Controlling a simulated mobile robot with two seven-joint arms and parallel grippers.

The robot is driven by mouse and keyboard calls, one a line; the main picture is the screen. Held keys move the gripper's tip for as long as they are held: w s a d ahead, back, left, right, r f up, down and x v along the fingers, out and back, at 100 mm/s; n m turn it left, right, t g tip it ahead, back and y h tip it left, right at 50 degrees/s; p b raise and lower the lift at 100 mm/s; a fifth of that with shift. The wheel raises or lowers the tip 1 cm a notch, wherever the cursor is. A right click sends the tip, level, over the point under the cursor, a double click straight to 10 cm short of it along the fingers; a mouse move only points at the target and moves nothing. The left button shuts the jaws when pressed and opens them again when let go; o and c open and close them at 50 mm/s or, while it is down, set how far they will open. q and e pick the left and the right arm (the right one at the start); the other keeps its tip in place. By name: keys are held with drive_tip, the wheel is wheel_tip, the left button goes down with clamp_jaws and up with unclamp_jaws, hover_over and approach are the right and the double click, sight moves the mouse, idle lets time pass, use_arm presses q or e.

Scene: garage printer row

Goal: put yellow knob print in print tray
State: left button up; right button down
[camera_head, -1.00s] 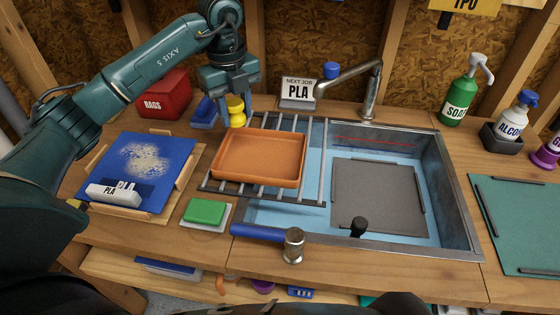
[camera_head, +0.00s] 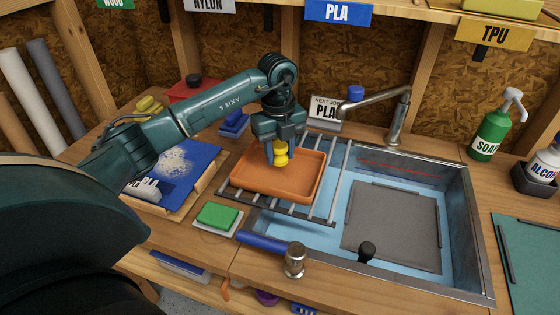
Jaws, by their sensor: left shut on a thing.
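The yellow knob print (camera_head: 281,156) is held upright in my left gripper (camera_head: 279,148), which is shut on it. It shows over the far right part of the orange print tray (camera_head: 262,181). I cannot tell whether its bottom touches the tray floor. The tray looks otherwise empty and rests on the metal bar rack (camera_head: 337,192) across the left part of the sink. My right gripper is not in view.
The faucet (camera_head: 395,118) and "NEXT JOB PLA" sign (camera_head: 324,110) stand behind the sink (camera_head: 457,235). The blue print bed (camera_head: 196,165) is left, partly behind my arm.

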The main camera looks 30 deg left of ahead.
sight(280, 162)
use_arm(q)
drive_tip(key=shift+f, duration=1.75)
drive_tip(key=shift+f, duration=0.15)
drive_tip(key=o, duration=1)
drive_tip(key=shift+c, duration=0.2)
drive_tip(key=r, duration=0.6)
drive_tip(key=r+b, duration=0.1)
drive_tip(key=r, duration=0.5)
drive_tip(key=shift+w+a+r, duration=0.1)
drive_tip(key=shift+a+r, duration=0.05)
drive_tip(key=shift+a, duration=0.05)
